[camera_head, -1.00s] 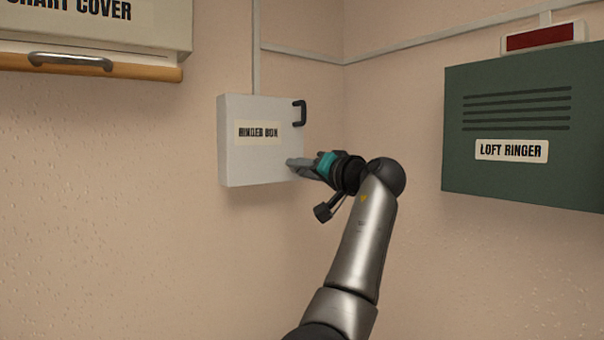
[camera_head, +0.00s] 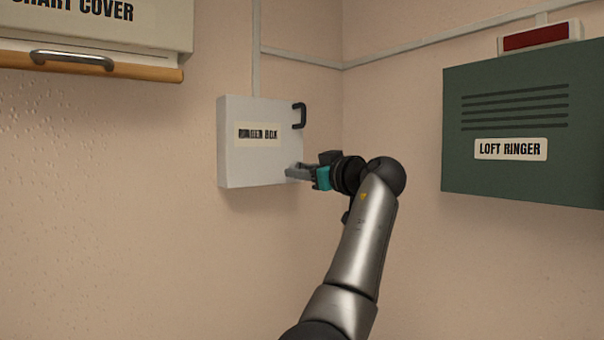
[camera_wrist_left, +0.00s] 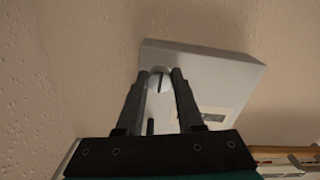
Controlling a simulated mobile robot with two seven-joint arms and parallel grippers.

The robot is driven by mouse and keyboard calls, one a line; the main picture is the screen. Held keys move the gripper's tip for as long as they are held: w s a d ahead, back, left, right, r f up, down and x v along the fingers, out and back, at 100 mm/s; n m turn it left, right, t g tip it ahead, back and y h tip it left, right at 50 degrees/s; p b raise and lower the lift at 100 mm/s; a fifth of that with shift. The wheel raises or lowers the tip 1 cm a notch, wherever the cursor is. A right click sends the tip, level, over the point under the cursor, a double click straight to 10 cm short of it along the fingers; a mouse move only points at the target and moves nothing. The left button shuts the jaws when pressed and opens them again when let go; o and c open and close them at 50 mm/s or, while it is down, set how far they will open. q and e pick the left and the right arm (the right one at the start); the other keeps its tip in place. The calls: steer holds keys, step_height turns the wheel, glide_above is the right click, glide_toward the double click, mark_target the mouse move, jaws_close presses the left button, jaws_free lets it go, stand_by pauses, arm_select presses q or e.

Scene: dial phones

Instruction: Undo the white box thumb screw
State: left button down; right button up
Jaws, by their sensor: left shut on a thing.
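The white box (camera_head: 260,170), labelled "RINGER BOX", hangs on the wall with its door closed. My left gripper (camera_head: 291,172) is at the lower right of its front. In the left wrist view, my left gripper (camera_wrist_left: 161,74) has one finger on each side of the pale round thumb screw (camera_wrist_left: 156,82), which has a dark slot, and is shut on it. The gripper hides the screw in the head view. The white box also shows in the left wrist view (camera_wrist_left: 215,70). My right gripper is not in view.
A black handle (camera_head: 299,116) sits on the box's right edge, above my gripper. A green "LOFT RINGER" box (camera_head: 520,180) is on the right wall. A cover with a wooden rail (camera_head: 140,72) is at the upper left. The wall below is bare.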

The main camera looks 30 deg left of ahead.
arm_select(q)
steer(key=shift+n, duration=0.6)
steer(key=c, duration=0.5)
jaws_free()
steer(key=shift+c, duration=0.2)
steer(key=b+v, duration=0.4)
steer(key=v, duration=1.1)
steer(key=shift+b, duration=0.3)
steer(key=shift+d, duration=0.1)
